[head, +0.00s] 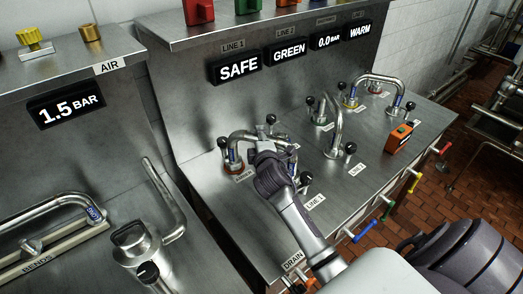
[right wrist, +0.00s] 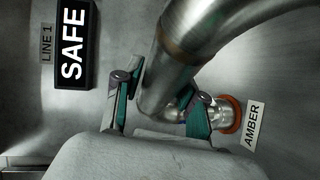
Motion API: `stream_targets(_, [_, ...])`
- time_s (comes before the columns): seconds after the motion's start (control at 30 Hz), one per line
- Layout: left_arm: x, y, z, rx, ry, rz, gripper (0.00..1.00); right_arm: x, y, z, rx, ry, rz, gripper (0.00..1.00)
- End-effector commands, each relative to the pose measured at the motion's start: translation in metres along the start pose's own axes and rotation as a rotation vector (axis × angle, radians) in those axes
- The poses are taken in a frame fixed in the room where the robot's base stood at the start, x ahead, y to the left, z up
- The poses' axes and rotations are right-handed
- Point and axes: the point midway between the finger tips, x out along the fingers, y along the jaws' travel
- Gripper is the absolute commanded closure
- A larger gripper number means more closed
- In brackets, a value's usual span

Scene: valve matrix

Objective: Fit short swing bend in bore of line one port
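The short swing bend (head: 238,139), a curved steel pipe, stands on the sloped steel panel. Its left leg, with a blue band, comes down at the amber port (right wrist: 228,115), which has an orange ring beside the AMBER label. My right gripper (head: 268,134) is over the bend's arch. In the right wrist view its two teal-padded fingers (right wrist: 160,98) lie on either side of the pipe and appear shut on it. The LINE 1 label (head: 315,201) shows right of my wrist; the line one port and the bend's other end are largely hidden. My left gripper is out of view.
Another tall bend (head: 335,118) and a wide bend (head: 381,79) stand to the right among black-knobbed handles. An orange box (head: 399,137) is near the right edge. Coloured handles line the front edge. A rack (head: 60,245) holds another bend at left.

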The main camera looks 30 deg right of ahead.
Motion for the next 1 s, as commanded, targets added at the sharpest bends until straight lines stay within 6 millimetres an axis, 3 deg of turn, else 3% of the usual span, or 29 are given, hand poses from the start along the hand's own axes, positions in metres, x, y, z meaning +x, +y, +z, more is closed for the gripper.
stream_targets(0.03, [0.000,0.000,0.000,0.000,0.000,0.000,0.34,0.000,0.000,0.000,0.000,0.000,0.000,0.73])
stream_targets(0.2, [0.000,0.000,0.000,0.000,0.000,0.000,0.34,0.000,0.000,0.000,0.000,0.000,-0.001,1.00])
stream_targets(0.63, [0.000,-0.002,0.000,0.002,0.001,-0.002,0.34,-0.001,0.006,-0.001,0.000,0.001,0.005,1.00])
stream_targets(1.0, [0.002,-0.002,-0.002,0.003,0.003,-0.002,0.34,-0.012,0.071,-0.007,0.000,0.002,0.010,1.00])
